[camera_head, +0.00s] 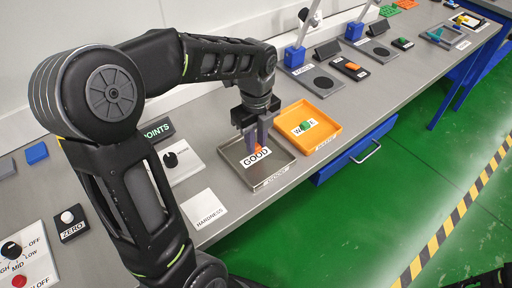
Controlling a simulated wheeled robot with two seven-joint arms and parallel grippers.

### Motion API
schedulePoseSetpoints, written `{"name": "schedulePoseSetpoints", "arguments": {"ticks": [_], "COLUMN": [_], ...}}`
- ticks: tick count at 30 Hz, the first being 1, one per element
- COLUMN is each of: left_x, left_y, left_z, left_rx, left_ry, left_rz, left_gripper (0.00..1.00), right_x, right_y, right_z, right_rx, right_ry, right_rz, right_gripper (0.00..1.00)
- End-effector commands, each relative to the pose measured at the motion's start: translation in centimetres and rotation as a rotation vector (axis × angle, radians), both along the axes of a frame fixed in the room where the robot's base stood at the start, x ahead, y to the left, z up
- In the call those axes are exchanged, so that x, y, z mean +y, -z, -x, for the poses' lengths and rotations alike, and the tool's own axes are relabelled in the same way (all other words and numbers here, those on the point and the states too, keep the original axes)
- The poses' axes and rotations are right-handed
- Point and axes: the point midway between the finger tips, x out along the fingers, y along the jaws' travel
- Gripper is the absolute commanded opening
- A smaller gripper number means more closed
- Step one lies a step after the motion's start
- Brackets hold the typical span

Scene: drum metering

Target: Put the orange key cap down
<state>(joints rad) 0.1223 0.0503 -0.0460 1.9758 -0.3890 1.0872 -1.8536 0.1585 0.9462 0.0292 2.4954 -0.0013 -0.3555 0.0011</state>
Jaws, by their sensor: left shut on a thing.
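My left gripper (257,139) points down over the grey tray (270,179) labelled "GOOD". It is shut on the orange key cap (258,148), of which only a small part shows between and below the fingers. The cap is at or just above the tray floor; I cannot tell whether it touches. My right gripper is not clearly in view; only a dark part of my body shows at the bottom right corner.
An orange tray (329,137) with a green piece (305,126) stands right of the grey tray. A white "HARDNESS" plate (204,209) lies to the left. Blue-based stands (294,57) and small dark blocks stand farther back. The bench's front edge is close to the trays.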

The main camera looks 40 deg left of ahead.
Motion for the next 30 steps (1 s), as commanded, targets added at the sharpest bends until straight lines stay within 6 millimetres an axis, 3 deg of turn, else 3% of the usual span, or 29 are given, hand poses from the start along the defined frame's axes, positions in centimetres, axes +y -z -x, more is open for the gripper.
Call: {"name": "schedulePoseSetpoints", "arguments": {"ticks": [6,18,19,26,30], "left_x": [0.0,0.0,0.0,0.0,0.0], "left_y": [2.7,3.3,3.1,3.1,3.1], "left_z": [0.1,0.0,0.0,0.0,0.0], "left_rx": [0.003,0.001,0.001,0.001,0.001], "left_ry": [0.0,0.0,0.0,0.0,0.0], "left_rz": [-0.001,0.0,0.0,0.0,0.0], "left_gripper": [0.0,0.0,0.25,0.43,0.44], "right_x": [0.0,0.0,0.0,0.0,0.0], "right_y": [-0.1,0.2,0.1,0.1,0.1], "right_z": [0.0,0.0,0.0,0.0,0.0], "right_rx": [0.0,0.0,0.0,0.0,0.0], "right_ry": [0.0,0.0,0.0,0.0,0.0], "right_rz": [0.0,0.0,0.0,0.0,0.0], "right_gripper": [0.0,0.0,0.0,0.0,0.0]}}
